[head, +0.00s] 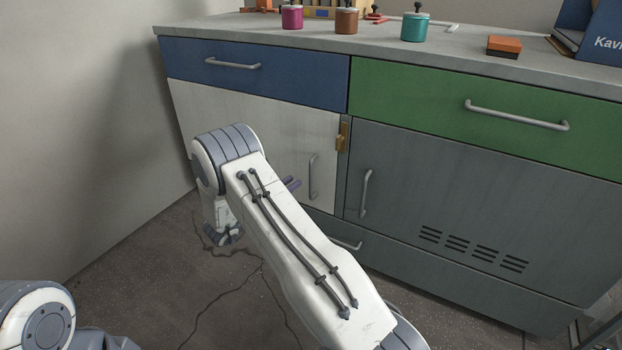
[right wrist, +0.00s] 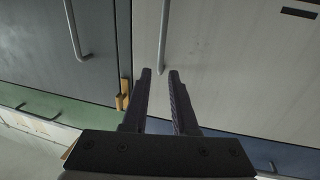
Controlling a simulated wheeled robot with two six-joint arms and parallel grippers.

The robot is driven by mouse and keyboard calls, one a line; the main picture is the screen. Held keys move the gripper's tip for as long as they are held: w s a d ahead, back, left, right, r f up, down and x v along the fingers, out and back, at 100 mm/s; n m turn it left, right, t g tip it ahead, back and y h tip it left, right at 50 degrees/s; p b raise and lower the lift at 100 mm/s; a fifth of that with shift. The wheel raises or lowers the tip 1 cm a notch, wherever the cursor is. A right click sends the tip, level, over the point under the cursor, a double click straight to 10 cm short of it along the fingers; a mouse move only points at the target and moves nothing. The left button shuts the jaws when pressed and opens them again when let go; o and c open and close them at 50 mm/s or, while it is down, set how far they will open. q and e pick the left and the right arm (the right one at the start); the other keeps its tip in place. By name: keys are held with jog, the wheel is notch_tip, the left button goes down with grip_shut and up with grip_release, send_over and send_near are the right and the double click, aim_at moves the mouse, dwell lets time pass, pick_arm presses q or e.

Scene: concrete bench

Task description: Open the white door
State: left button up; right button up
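The white door (head: 255,118) is under the blue drawer on the cabinet's left side and looks shut. Its grey bar handle (head: 313,177) is near its right edge, with a brass latch (head: 343,135) above. My right gripper (head: 292,184) is just left of the handle, mostly hidden by my arm. In the right wrist view, my right gripper (right wrist: 160,72) is open, its fingers apart and pointing at the white door (right wrist: 225,60). The handle (right wrist: 163,40) lines up with the gap between the fingertips; I cannot tell whether it is between them. My left gripper is out of view.
A grey door with its own handle (head: 365,193) is right of the white one. Above are a blue drawer (head: 250,70) and a green drawer (head: 480,115). Jars and an orange-topped block (head: 504,46) stand on the bench top. A wall is close on the left.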

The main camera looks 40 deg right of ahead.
aim_at(310, 170)
jog(key=d+b, duration=0.1)
jog(key=d, duration=0.1)
jog(key=w+d+b, duration=0.1)
jog(key=d, duration=0.2)
jog(key=d+b, duration=0.2)
jog(key=d, duration=0.1)
jog(key=shift+w+d+f, duration=0.1)
jog(key=shift+w+d, duration=0.1)
jog(key=shift+w, duration=0.15)
jog(key=shift+w+d, duration=0.1)
jog(key=shift+d, duration=0.3)
grip_shut()
dwell(0.6)
